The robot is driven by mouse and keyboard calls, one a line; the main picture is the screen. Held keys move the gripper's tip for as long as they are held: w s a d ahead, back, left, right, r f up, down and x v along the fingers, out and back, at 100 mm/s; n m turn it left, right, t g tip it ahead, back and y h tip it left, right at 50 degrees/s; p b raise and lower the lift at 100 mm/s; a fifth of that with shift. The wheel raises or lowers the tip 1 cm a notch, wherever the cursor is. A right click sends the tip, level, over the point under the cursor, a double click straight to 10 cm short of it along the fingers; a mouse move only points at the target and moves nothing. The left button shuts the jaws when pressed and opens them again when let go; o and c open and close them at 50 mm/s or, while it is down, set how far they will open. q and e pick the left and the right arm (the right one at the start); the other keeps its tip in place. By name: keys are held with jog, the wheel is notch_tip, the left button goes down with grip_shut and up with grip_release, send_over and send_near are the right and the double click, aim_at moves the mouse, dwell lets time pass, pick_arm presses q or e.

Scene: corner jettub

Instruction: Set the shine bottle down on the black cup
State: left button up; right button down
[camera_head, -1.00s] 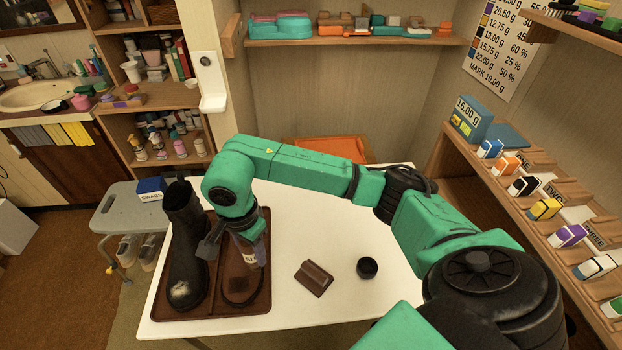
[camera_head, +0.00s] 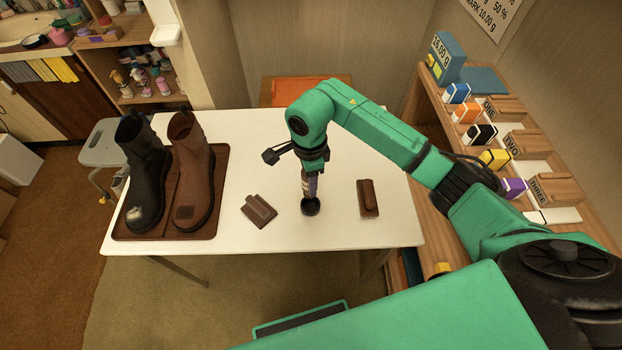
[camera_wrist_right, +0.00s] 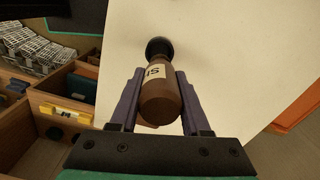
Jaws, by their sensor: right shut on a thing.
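The shine bottle (camera_head: 306,188) is brown with a pale label. My right gripper (camera_head: 310,178) is shut on it and holds it roughly upright over the table. The black cup (camera_head: 311,207) is directly below, and the bottle's far end meets or overlaps it. In the right wrist view the bottle (camera_wrist_right: 160,100) lies between the two purple fingers of the gripper (camera_wrist_right: 159,78), with the cup (camera_wrist_right: 159,47) at its far end. I cannot tell whether the bottle rests on the cup or is just above it. My left gripper is not in view.
A black boot (camera_head: 146,170) and a brown boot (camera_head: 192,170) stand on a brown tray (camera_head: 165,235) at the left. Brown blocks (camera_head: 259,210) and (camera_head: 368,198) flank the cup. The white table (camera_head: 345,232) is otherwise bare nearby. Shelves with small boxes line the right.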

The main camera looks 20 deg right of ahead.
jog(key=shift+d+f+b, duration=0.15)
jog(key=shift+f+b, duration=0.2)
jog(key=shift+f, duration=0.05)
jog(key=b, duration=0.5)
send_over(310, 208)
notch_tip(310, 208, down, 5)
jog(key=shift+w+r, duration=0.1)
jog(key=shift+f+b, duration=0.7)
jog(key=shift+f, duration=0.3)
jog(key=shift+d+f+b, duration=0.1)
jog(key=shift+f+b, duration=0.2)
jog(key=shift+b, duration=0.15)
jog(key=shift+c, duration=1.4)
grip_release()
